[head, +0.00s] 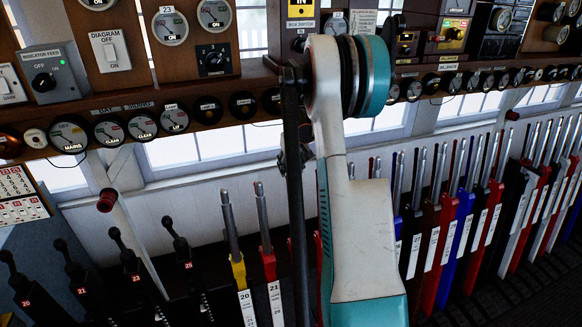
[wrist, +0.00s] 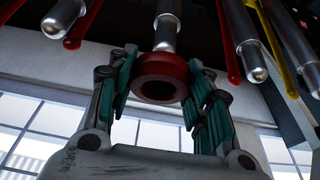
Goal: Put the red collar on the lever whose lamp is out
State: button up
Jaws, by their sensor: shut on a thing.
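The red collar (wrist: 160,78) is a thick ring between the fingers of my gripper (wrist: 160,85) in the wrist view, its dark opening facing the camera. My gripper is shut on it, with teal-backed fingers at both sides. A silver lever handle (wrist: 166,35) stands right behind the collar, close to its upper rim. I cannot tell whether its tip touches or enters the ring. In the head view my arm hides the gripper and the collar. Rows of levers with silver handles (head: 443,165) stand in the frame. I cannot tell which lever's lamp is out.
Other silver handles (wrist: 250,60) stand close on both sides of the collar in the wrist view. A shelf of round dials (head: 142,127) runs above the levers. Short black-handled levers (head: 125,255) stand at left.

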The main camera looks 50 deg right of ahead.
aim_at(293, 177)
jog(key=shift+f, duration=0.15)
jog(key=shift+s+f+b, duration=0.1)
jog(key=shift+f+b, duration=0.25)
jog(key=shift+b, duration=0.1)
jog(key=shift+s+a+f+b, duration=0.15)
jog(key=shift+s+f+b, duration=0.05)
jog(key=shift+f+b, duration=0.95)
jog(key=shift+s+a+f+b, duration=0.1)
jog(key=shift+s+f+b, duration=0.1)
jog(key=shift+f+b, duration=0.95)
jog(key=shift+f, duration=0.2)
jog(key=o, duration=1.1)
jog(key=shift+c, duration=0.2)
jog(key=shift+o, duration=0.9)
jog(key=shift+r, duration=0.1)
